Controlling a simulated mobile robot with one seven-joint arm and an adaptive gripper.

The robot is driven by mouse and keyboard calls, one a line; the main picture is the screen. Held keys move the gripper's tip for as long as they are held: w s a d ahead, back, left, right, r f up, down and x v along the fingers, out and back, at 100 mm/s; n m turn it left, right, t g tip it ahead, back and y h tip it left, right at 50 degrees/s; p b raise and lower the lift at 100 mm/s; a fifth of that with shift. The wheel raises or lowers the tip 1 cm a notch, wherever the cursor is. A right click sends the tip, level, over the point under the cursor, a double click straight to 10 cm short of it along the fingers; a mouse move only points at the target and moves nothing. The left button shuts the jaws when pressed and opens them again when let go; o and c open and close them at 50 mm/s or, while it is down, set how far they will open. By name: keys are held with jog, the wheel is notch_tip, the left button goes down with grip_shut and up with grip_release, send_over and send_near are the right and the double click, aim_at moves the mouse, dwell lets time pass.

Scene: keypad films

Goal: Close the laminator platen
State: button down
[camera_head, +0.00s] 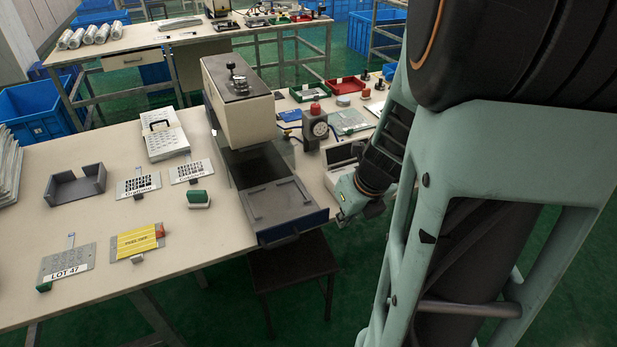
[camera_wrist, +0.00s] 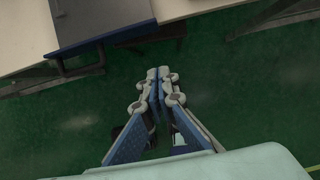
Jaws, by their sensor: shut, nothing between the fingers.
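The laminator (camera_head: 236,110) stands on the bench, a cream press head with a black knob on top. Its platen (camera_head: 277,200), a grey plate on a dark blue drawer, is slid out from under the head past the bench's front edge. A bar handle (camera_head: 283,239) runs along the drawer's front. The platen (camera_wrist: 98,18) and handle (camera_wrist: 76,68) also show at the upper left in the wrist view. My gripper (camera_wrist: 158,74) is shut and empty, over the green floor, to the right of the handle and apart from it. In the head view my wrist hides its fingers.
Film cards, including a yellow one (camera_head: 137,241) and a LOT 47 card (camera_head: 67,264), lie left of the laminator with a grey holder (camera_head: 75,186). A red-topped box (camera_head: 315,127) stands to its right. A dark stool (camera_head: 293,268) is below the drawer.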

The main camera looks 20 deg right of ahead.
jog(key=w+f+b, duration=0.5)
jog(key=w, duration=0.1)
jog(key=shift+w+f, duration=0.15)
jog(key=shift+f, duration=0.2)
jog(key=shift+w+a, duration=0.1)
